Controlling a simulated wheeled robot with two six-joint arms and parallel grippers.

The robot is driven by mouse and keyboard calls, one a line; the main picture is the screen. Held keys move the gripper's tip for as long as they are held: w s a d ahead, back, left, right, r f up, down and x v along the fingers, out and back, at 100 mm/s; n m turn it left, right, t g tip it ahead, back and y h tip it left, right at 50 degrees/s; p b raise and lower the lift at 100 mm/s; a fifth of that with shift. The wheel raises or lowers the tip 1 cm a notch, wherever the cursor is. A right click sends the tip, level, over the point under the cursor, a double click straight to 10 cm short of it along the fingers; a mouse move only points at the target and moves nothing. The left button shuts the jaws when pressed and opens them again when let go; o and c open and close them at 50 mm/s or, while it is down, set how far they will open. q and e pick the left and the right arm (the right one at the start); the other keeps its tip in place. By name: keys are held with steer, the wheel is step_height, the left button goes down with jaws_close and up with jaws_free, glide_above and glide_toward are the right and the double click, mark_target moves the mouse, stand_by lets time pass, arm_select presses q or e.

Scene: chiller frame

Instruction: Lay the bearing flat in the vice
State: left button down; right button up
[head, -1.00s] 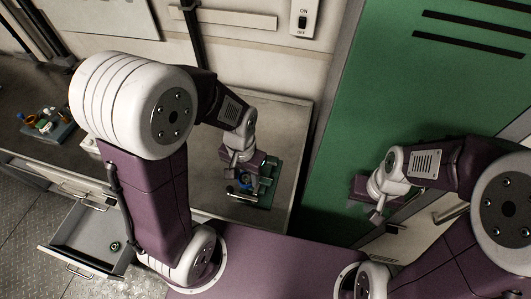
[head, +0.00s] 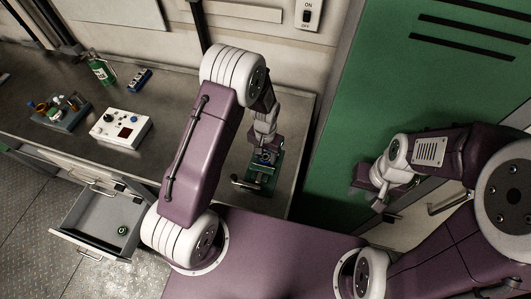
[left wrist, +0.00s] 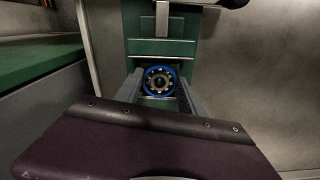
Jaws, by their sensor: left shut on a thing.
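The bearing (left wrist: 160,80) is a ring with a blue rim and a dark centre, its round face toward the left wrist camera. My left gripper (left wrist: 160,88) is shut on it, one finger on each side. In the head view my left gripper (head: 264,153) is over the green vice (head: 262,183), and the bearing is mostly hidden there. The vice (left wrist: 160,48) also fills the middle of the left wrist view, with bright metal jaw edges. I cannot tell whether the bearing touches it. My right gripper (head: 372,192) is away to the right, empty; its opening is unclear.
An open drawer (head: 88,212) holds a small dark ring (head: 122,230). A green cabinet (head: 345,130) stands right.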

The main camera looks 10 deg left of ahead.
arm_select(q)
steer(key=shift+w, duration=0.15)
steer(key=c, duration=1.1)
jaws_free()
steer(key=o, duration=0.4)
steer(key=shift+s, duration=0.25)
steer(key=shift+w, duration=0.1)
